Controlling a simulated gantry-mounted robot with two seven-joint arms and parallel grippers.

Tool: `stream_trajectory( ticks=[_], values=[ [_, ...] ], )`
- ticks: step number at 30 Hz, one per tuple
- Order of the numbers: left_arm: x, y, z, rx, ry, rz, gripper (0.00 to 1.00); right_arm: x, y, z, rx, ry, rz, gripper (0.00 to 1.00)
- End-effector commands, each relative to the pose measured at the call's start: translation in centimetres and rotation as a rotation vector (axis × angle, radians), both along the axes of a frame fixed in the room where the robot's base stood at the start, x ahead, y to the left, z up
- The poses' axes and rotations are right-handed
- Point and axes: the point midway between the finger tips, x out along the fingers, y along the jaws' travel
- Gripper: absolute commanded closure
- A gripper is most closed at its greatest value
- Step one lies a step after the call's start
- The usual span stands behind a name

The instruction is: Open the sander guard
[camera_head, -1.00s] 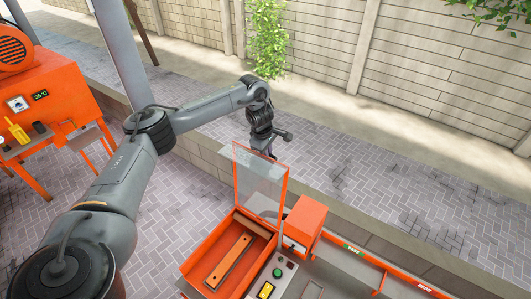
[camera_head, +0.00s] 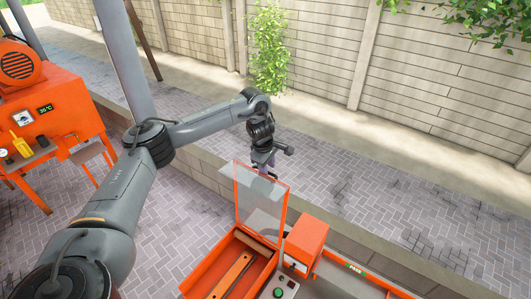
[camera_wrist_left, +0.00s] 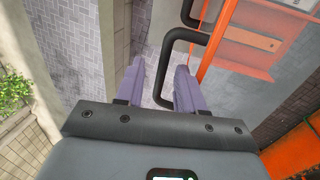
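The sander guard (camera_head: 259,203) is a clear panel with an orange frame. It stands raised, close to upright, above the orange sander box (camera_head: 214,262). My left gripper (camera_head: 267,170) is behind the guard's upper edge in the head view, partly seen through the panel. In the left wrist view, the two purple fingers (camera_wrist_left: 160,85) are spread apart. The guard's black handle (camera_wrist_left: 168,62) lies between them, with a gap on each side; contact cannot be made out. The guard's clear panel (camera_wrist_left: 240,58) shows to the right there. My right gripper is not in view.
An orange block (camera_head: 307,241) stands right of the guard, and a panel with a green button (camera_head: 279,292) sits in front. An orange machine (camera_head: 52,110) stands at the left. A low wall (camera_head: 205,168) and paving lie behind the sander.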

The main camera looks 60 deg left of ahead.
Motion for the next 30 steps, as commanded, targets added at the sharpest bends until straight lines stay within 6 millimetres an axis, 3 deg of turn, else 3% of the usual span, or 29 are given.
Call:
stream_trajectory(
  ticks=[15,30],
  values=[
    [-0.5,-0.4,4.6,0.001,-0.006,-0.002,0.62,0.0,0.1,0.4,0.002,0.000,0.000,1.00],
    [-1.2,-0.8,7.6,0.000,-0.003,-0.002,0.62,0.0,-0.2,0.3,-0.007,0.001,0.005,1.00]
  ],
)
